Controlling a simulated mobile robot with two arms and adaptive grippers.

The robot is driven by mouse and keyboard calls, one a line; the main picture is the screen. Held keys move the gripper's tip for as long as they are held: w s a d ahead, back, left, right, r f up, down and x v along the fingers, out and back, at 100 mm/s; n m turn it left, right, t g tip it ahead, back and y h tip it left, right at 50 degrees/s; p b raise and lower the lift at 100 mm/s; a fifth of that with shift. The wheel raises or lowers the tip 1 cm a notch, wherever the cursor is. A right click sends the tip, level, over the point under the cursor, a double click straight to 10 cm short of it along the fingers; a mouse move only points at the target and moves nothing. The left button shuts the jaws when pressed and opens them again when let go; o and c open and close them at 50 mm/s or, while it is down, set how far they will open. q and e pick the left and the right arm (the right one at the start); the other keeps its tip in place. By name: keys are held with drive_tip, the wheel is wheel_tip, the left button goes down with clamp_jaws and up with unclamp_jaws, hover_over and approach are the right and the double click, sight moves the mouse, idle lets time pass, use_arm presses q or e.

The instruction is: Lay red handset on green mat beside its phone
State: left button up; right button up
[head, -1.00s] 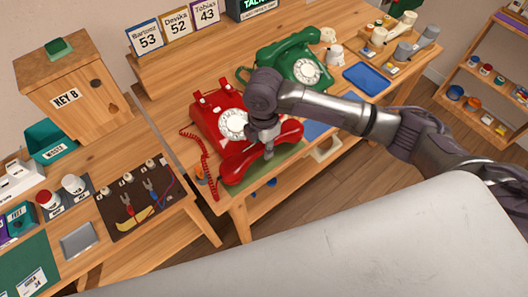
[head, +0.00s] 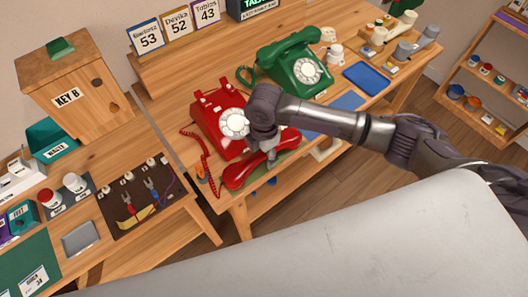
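The red handset (head: 243,173) lies lengthwise across the green mat in front of the red phone (head: 222,122), whose cradle is empty. My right gripper (head: 271,160) points down over the middle of the handset, with its fingers around the grip. The handset looks at or very near mat level; whether it touches is hard to tell. The green mat (head: 280,163) is mostly hidden under the handset and gripper. My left gripper is not in view.
A green phone (head: 298,62) with its handset on stands behind, with a blue mat (head: 346,100) in front and a blue tray (head: 365,78) to its right. The red coiled cord (head: 200,152) runs along the phone's left side. The bench's front edge is close to the handset.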

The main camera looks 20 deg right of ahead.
drive_tip(key=shift+r, duration=0.1)
wheel_tip(320, 180, up, 12)
drive_tip(key=shift+b, duration=0.4)
idle(0.5)
